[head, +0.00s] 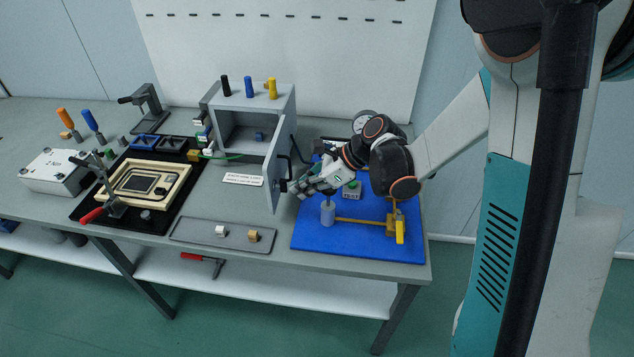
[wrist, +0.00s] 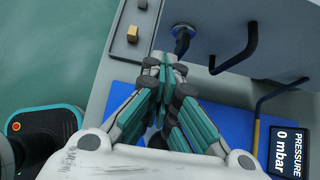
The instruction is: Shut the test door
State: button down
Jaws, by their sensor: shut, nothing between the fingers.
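The grey test box (head: 285,103) stands at the back of the bench with its front open. Its test door (head: 276,180) stands swung out toward the bench front, on the right side of the opening. The door's grey face (wrist: 215,22) fills the top right of the wrist view, with a dark bar handle (wrist: 237,52) and a dark blue knob-like part (wrist: 182,33) on it. My gripper (head: 297,188) is shut and empty, just right of the door's outer face. In the wrist view its fingertips (wrist: 165,68) point toward the dark blue part; I cannot tell whether they touch.
A blue board (head: 345,245) with a yellow pipe, a valve and a gauge lies under my arm. A pressure display (wrist: 290,140) shows 0 mbar. A grey tray (head: 190,234) with small blocks lies in front of the box. A black mat with a beige frame (head: 122,190) is left.

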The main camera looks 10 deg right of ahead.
aim_at(272, 196)
jog(key=shift+w+a+f+b, duration=0.1)
jog(key=shift+w+a+b, duration=0.2)
jog(key=shift+a, duration=0.7)
jog(key=shift+w+a+b, duration=0.1)
jog(key=shift+w+a, duration=0.25)
jog(key=shift+a, duration=0.65)
